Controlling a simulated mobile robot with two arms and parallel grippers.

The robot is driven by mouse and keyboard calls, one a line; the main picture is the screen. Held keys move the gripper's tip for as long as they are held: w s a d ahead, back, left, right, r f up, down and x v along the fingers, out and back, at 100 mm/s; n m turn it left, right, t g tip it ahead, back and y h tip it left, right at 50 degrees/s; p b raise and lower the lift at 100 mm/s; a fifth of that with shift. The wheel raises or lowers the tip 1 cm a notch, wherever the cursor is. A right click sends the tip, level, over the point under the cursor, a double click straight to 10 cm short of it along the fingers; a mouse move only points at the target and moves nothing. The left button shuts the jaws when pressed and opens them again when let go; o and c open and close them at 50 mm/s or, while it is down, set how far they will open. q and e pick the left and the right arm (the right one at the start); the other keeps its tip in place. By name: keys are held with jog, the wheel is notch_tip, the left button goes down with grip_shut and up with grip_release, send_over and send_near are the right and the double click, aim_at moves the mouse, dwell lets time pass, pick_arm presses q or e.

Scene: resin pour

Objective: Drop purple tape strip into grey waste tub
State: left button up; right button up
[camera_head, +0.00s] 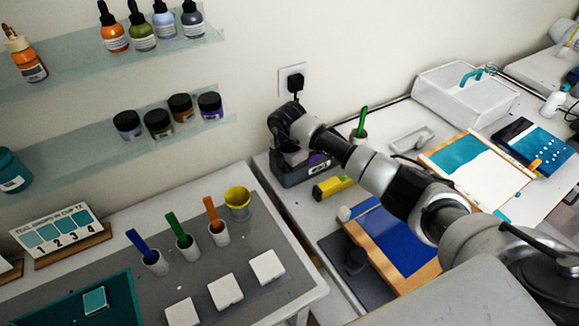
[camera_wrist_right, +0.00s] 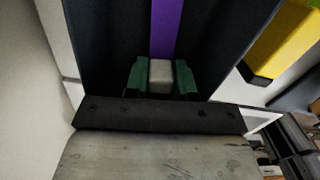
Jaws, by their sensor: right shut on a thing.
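My right arm reaches across the head view from the lower right. Its gripper is down at a dark tape dispenser (camera_head: 300,172) by the wall, and the arm hides most of the fingertips there. In the right wrist view, my right gripper (camera_wrist_right: 161,80) has green fingers shut on a pale block-like end. The purple tape strip (camera_wrist_right: 166,28) runs straight from it along the dark dispenser. I cannot make out a grey waste tub in either view. My left gripper is not in view.
A yellow tool (camera_head: 333,186) lies just beside the dispenser. A blue wood-framed panel (camera_head: 395,240) lies in front. Cups with coloured sticks stand on the left table.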

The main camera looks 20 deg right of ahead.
jog(key=o, duration=0.8)
jog(key=shift+o, duration=0.5)
jog(key=shift+w+a+f, duration=0.1)
jog(key=shift+w+f, duration=0.05)
jog(key=shift+w, duration=0.05)
jog(key=shift+s, duration=0.1)
jog(key=shift+s+f, duration=0.1)
jog(key=shift+c, duration=0.2)
